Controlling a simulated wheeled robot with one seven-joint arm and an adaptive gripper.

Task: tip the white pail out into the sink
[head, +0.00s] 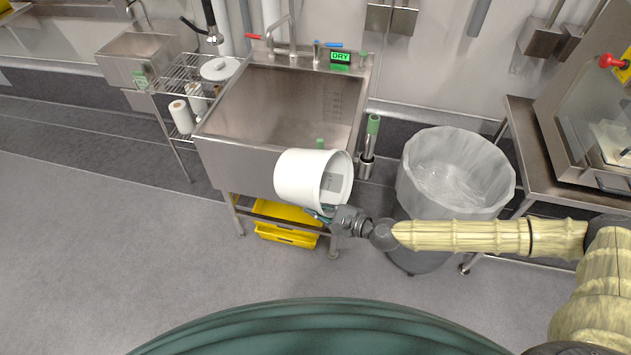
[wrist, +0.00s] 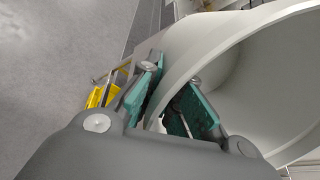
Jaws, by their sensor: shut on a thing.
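The white pail (head: 300,178) is held in front of the sink's front edge, tilted onto its side with its mouth facing right and toward me. Its inside shows grey shading in the head view; I cannot tell what it holds. My gripper (head: 328,215) is shut on the pail's rim at its lower right. In the wrist view the teal finger pads (wrist: 172,105) sit on either side of the pail's wall (wrist: 220,55). The steel sink (head: 250,150) stands behind the pail, its basin open and partly hidden by the pail.
A lined grey bin (head: 455,165) stands right of the sink, near my arm. Yellow trays (head: 285,232) sit under the sink. A wire rack (head: 180,85) stands left. A faucet (head: 291,35) and a "DRY" sign (head: 340,57) are at the sink's back. Floor at left is clear.

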